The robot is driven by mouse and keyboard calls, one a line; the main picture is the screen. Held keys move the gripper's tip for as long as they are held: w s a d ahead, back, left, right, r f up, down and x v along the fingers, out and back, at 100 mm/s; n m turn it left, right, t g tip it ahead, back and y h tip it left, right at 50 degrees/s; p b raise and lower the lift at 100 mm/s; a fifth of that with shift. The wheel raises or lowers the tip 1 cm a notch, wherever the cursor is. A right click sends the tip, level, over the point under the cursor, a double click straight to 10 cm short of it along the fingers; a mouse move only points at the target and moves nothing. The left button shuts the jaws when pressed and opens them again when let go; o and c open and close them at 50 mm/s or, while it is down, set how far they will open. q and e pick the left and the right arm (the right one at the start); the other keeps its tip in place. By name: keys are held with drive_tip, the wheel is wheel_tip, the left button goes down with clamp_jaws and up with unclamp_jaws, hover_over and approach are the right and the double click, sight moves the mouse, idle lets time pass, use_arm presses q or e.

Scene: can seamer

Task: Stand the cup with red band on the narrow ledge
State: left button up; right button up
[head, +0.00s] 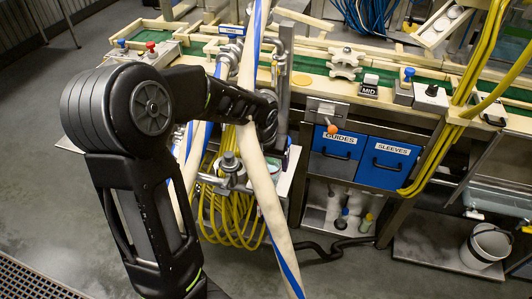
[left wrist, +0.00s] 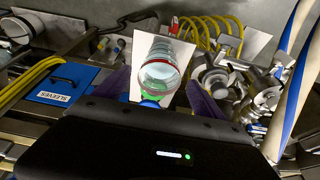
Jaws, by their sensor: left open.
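A clear cup with a red band (left wrist: 158,68) shows in the left wrist view, with green and blue seen through or around its lower part. It is in front of a white plate (left wrist: 140,44). My left gripper (left wrist: 160,82) is open, its purple fingers on either side of the cup with visible gaps. I cannot tell for certain which surface is the narrow ledge. My right gripper is not in view.
Striped pipes (head: 262,185) cross close to my left arm. Yellow hoses (head: 228,215) hang below. The blue GUIDES drawer (head: 336,160) and SLEEVES drawer (head: 387,163) are to the right, under the green conveyor (head: 310,62). A white bucket (head: 485,245) stands lower right.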

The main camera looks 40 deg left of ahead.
use_arm(q)
drive_tip(key=v, duration=0.5)
drive_tip(key=shift+r, duration=0.2)
idle(0.3)
drive_tip(key=shift+w, duration=0.15)
drive_tip(key=w+d+f+m+t+h, duration=0.35)
drive_tip(key=d+f, duration=0.75)
drive_tip(key=d, duration=0.4)
drive_tip(key=s+d+f+g, duration=0.2)
drive_tip(key=s+d+f, duration=0.2)
drive_tip(key=s+f, duration=0.3)
drive_tip(key=s+d+f+n+g+h, duration=0.1)
drive_tip(key=s+d+f+g, duration=0.1)
drive_tip(key=s+d+f, duration=0.3)
drive_tip(key=s+d+f+g+h, duration=0.1)
drive_tip(key=s+d+f, duration=0.3)
drive_tip(key=s+f, duration=0.5)
drive_tip(key=shift+s+d+g, duration=0.4)
drive_tip(key=shift+s+g, duration=0.15)
drive_tip(key=shift+s, duration=0.25)
drive_tip(key=shift+n, duration=0.25)
drive_tip(key=shift+c, duration=0.3)
